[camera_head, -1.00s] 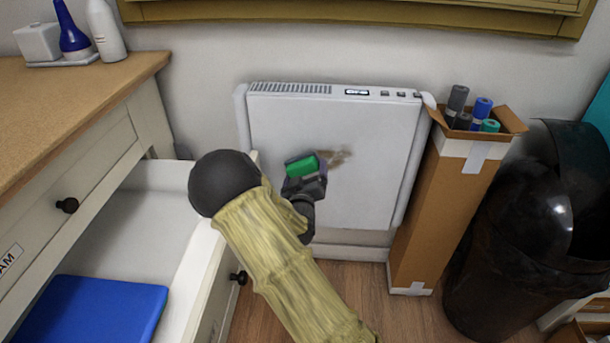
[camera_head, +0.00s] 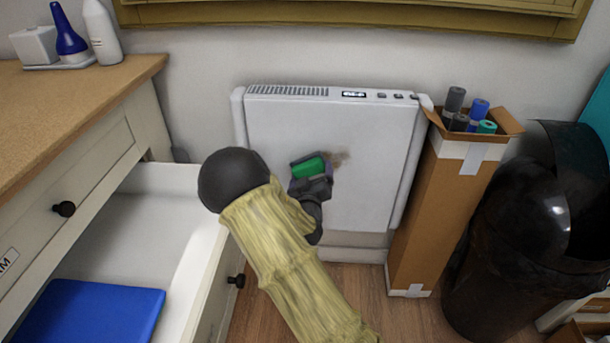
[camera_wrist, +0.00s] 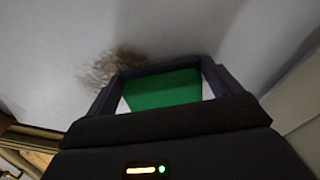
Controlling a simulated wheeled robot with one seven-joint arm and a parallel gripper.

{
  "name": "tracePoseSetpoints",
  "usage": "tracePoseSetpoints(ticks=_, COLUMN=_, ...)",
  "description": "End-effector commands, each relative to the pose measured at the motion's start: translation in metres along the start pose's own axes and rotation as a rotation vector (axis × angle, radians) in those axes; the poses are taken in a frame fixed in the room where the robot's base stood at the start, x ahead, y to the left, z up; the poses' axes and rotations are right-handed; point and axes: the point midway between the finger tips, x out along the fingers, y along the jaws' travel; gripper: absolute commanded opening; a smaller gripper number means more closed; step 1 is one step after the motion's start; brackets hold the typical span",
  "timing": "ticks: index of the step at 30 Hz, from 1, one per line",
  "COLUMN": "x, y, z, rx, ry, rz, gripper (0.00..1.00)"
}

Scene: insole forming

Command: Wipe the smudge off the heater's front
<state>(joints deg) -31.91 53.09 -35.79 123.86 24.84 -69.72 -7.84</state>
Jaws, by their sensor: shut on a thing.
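The white heater (camera_head: 372,190) hangs upright on the wall. A brown smudge (camera_head: 340,157) is on its front, right of my gripper in the head view; it also shows in the wrist view (camera_wrist: 108,68) at the upper left of the fingers. My gripper (camera_head: 310,172) is shut on a green pad (camera_head: 309,167), whose face also fills the gap between the fingers in the wrist view (camera_wrist: 162,90). The pad is at or close to the heater's front, overlapping the smudge's left side in the head view. I cannot tell whether it touches the surface.
An open drawer (camera_head: 196,185) with a blue flat item (camera_head: 95,315) is at the left, close to my arm. A tall cardboard box (camera_head: 440,205) with several rolls stands right of the heater, beside a black bin (camera_head: 500,250).

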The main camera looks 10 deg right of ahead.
Motion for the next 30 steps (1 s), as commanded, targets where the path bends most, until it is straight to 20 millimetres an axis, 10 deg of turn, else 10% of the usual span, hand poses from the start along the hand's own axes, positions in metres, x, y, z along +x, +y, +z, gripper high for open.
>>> tracePoseSetpoints(ticks=30, x=0.002, y=0.042, z=0.023, rx=0.001, ry=-0.002, rz=0.007, gripper=0.69)
